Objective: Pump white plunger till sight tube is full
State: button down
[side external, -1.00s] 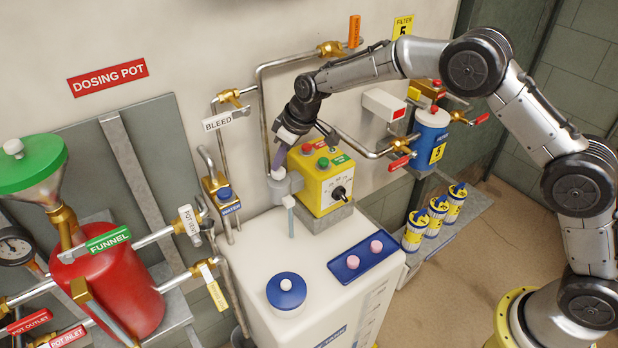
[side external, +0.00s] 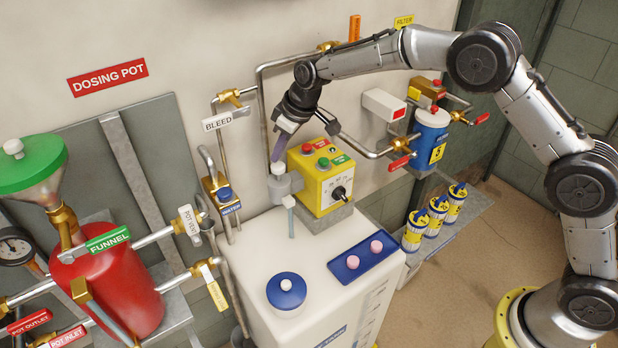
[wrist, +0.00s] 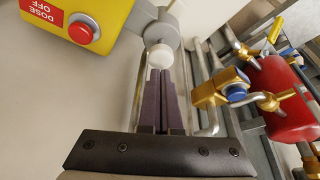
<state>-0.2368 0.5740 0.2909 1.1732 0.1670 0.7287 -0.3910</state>
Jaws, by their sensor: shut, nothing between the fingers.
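The white plunger (side external: 278,169) stands up from the grey pump body (side external: 283,186) beside the yellow control box. It also shows in the wrist view (wrist: 160,56), just past my fingertips. My gripper (side external: 274,160) is shut and empty, its purple fingers pointing down at the plunger top. The fingertips (wrist: 160,72) are at or very near the white knob; I cannot tell if they touch. A thin pale blue-grey tube (side external: 291,222), which may be the sight tube, stands in front of the pump. Its fill level is too small to read.
The yellow control box (side external: 322,182) with red and green buttons stands right of the pump on the white tank (side external: 330,290). A blue tray (side external: 362,262) and a blue cap (side external: 287,290) are on the tank top. Pipes and a blue-capped brass valve (side external: 224,194) are at left.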

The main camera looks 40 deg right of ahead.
jog(key=shift+r, duration=0.15)
dwell(0.3)
jog(key=shift+r, duration=2.95)
jog(key=shift+d, duration=0.1)
